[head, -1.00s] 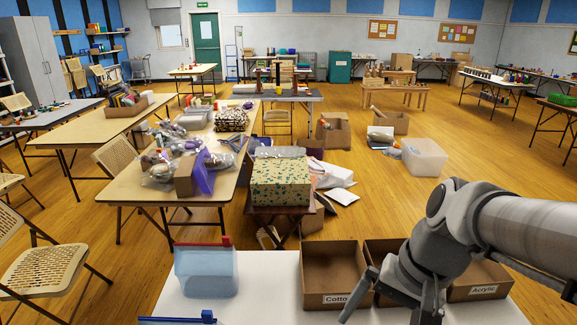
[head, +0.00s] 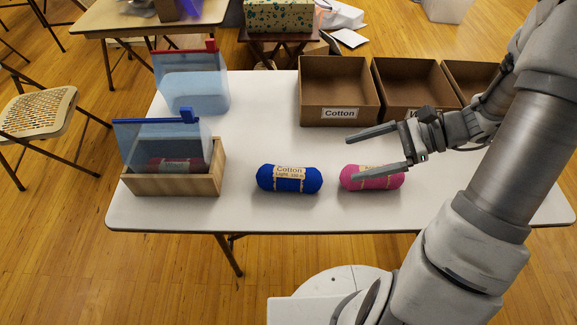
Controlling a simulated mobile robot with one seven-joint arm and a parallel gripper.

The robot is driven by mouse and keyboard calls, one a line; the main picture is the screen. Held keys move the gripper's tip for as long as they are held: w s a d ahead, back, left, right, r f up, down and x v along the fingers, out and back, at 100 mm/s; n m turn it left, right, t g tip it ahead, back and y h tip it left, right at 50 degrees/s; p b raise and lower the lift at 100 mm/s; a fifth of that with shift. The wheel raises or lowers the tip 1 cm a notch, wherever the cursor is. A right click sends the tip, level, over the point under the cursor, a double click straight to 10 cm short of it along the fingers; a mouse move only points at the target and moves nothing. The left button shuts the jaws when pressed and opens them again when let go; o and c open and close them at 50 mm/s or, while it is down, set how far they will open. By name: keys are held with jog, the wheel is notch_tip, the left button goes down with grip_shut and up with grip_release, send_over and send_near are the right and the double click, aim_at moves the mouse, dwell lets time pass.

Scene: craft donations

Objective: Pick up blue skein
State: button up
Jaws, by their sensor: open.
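The blue skein (head: 289,186) lies on its side on the white table (head: 250,215) near its front edge, with a paper band reading "Cotton". My gripper (head: 358,156) is open and empty, to the right of the blue skein and above the table. Its two fingers point left. The lower finger overlaps a pink skein (head: 386,181) in the picture; I cannot tell how high above it the finger is.
Three cardboard boxes stand along the back right, one labelled "Cotton" (head: 339,118).

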aim_at(294, 172)
jog(key=f, duration=0.1)
jog(key=f+m, duration=0.1)
jog(key=d+f+t, duration=0.1)
jog(key=shift+w+y+b, duration=0.4)
jog(key=shift+w+f+m, duration=0.1)
jog(key=shift+f+m, duration=0.15)
jog(key=shift+m, duration=0.05)
jog(key=b+x, duration=0.4)
jog(key=x, duration=1.3)
jog(key=shift+a+b, duration=0.1)
jog(key=shift+b, duration=0.3)
jog(key=c, duration=1.3)
jog(key=shift+r, duration=0.1)
